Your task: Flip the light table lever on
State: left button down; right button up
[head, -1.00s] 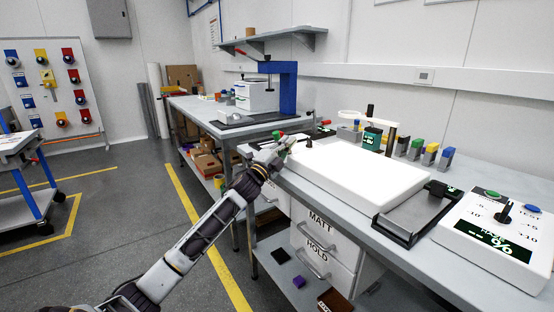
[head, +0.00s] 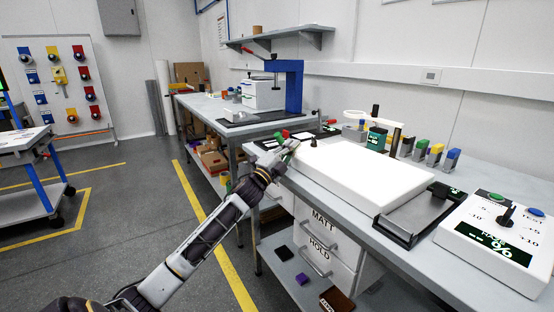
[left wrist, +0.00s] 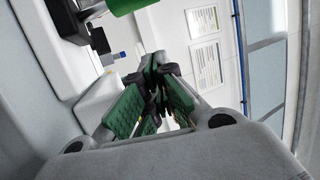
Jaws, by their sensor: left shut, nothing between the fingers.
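The light table (head: 345,178) is a flat white box on the right-hand bench, and its top looks bright white. A small dark upright part (head: 313,142) stands at its far left corner; I cannot tell whether it is the lever. My left gripper (head: 295,145) is beside that corner, its green-padded fingers shut and empty. In the left wrist view the closed fingers (left wrist: 155,92) point past a pale housing, with a green cylinder (left wrist: 124,5) and a black bracket (left wrist: 98,38) beyond, apart from the fingers. My right gripper is not in view.
A black-framed tray (head: 418,215) and a white control box (head: 497,240) with a black stick stand right of the light table. Several coloured blocks and a ring lamp (head: 370,118) stand behind it. Drawers (head: 318,240) are below the bench.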

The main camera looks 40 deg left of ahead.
pick_arm(q)
jog(key=shift+v, duration=0.9)
jog(key=shift+p+v, duration=0.3)
jog(key=shift+v, duration=0.5)
jog(key=shift+r+p+v, duration=0.15)
jog(key=shift+p+v, duration=0.05)
jog(key=shift+v, duration=0.8)
jog(key=shift+r+p+v, duration=0.15)
jog(key=shift+r+v, duration=0.05)
jog(key=shift+v, duration=0.8)
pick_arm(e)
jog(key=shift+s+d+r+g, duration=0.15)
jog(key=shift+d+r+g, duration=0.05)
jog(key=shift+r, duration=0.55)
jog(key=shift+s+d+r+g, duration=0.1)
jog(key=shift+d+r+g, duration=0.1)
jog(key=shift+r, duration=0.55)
pick_arm(q)
jog(key=shift+s, duration=0.15)
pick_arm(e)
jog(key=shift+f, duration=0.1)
